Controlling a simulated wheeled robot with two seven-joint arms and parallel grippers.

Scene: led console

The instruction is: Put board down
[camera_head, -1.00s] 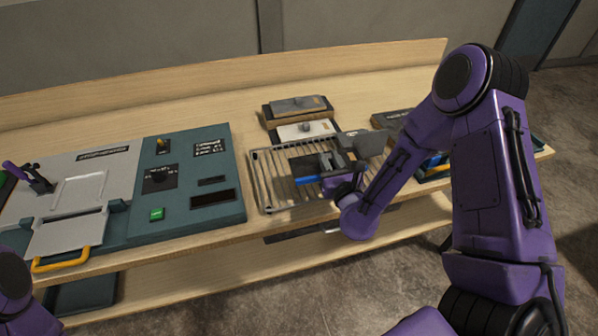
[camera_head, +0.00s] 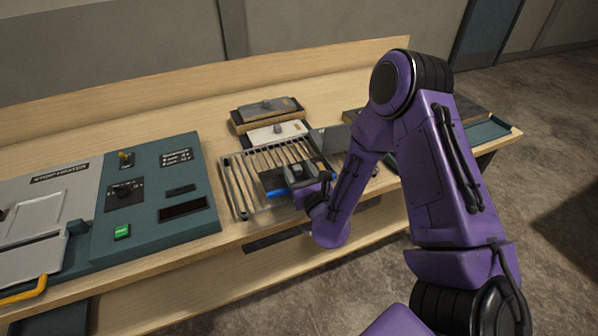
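A dark board (camera_head: 272,181) with blue parts along its near side is over the metal wire rack (camera_head: 232,192) in the middle of the bench. My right gripper (camera_head: 299,174) is at the board, above the rack, and appears shut on it. Its fingertips are small and partly hidden, and my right wrist covers part of the board. I cannot tell whether the board touches the rack's bars. My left gripper is out of view.
A teal control console (camera_head: 155,190) with knobs and a green button stands left of the rack. Dark and light blocks (camera_head: 268,112) with knobs lie behind the rack. A teal tray (camera_head: 487,131) is at the bench's right end. Bare wood (camera_head: 180,112) shows behind the console.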

